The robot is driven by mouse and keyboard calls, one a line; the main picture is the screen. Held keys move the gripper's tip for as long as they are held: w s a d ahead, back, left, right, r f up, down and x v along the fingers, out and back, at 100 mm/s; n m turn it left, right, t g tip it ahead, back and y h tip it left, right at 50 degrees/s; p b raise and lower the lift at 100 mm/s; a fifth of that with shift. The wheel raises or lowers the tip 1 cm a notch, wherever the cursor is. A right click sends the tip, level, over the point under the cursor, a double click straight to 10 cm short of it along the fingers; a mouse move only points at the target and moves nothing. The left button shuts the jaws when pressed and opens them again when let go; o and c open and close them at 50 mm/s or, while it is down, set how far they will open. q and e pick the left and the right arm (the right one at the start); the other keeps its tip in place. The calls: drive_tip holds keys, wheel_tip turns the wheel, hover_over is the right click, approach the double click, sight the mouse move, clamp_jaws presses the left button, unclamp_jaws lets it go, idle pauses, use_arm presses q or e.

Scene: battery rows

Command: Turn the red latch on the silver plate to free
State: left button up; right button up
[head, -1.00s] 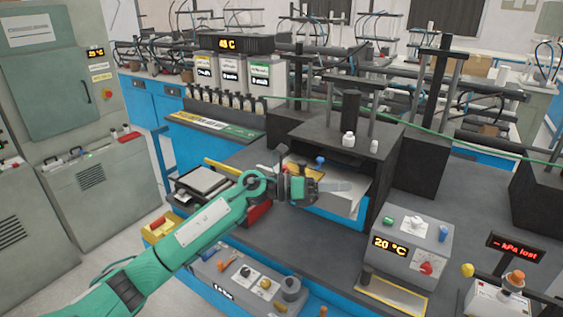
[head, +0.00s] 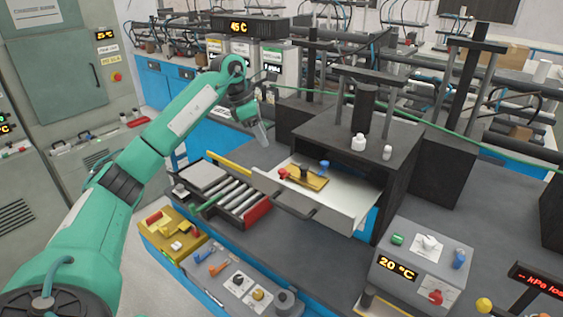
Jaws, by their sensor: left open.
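The silver plate (head: 350,200) sticks out of the opening of a black press, with a dark handle at its front edge. A yellow block (head: 309,181) lies on the plate. A small red latch (head: 283,173) shows at the block's left end, and a blue knob (head: 323,166) stands near its right end. The latch's exact turn is too small to tell. My left gripper (head: 263,138) is open and empty, pointing down above the bench, behind and left of the plate and clear of the latch. My right gripper is out of view.
The black press (head: 405,180) rises right of the plate. A roller rack (head: 230,195) with a red end stands to its left. A yellow tray (head: 165,240) of small parts and a grey control box (head: 425,260) stand nearer. A green cable crosses behind.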

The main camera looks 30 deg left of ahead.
sight(282, 170)
use_arm(q)
drive_tip(key=p+x, duration=0.4)
drive_tip(key=x, duration=0.7)
drive_tip(key=shift+w+d+f+p, duration=0.15)
drive_tip(key=shift+w+f+p, duration=0.05)
drive_tip(key=shift+p, duration=0.1)
drive_tip(key=shift+w+f, duration=0.2)
drive_tip(key=shift+f, duration=0.2)
drive_tip(key=shift+d, duration=0.1)
drive_tip(key=c, duration=1)
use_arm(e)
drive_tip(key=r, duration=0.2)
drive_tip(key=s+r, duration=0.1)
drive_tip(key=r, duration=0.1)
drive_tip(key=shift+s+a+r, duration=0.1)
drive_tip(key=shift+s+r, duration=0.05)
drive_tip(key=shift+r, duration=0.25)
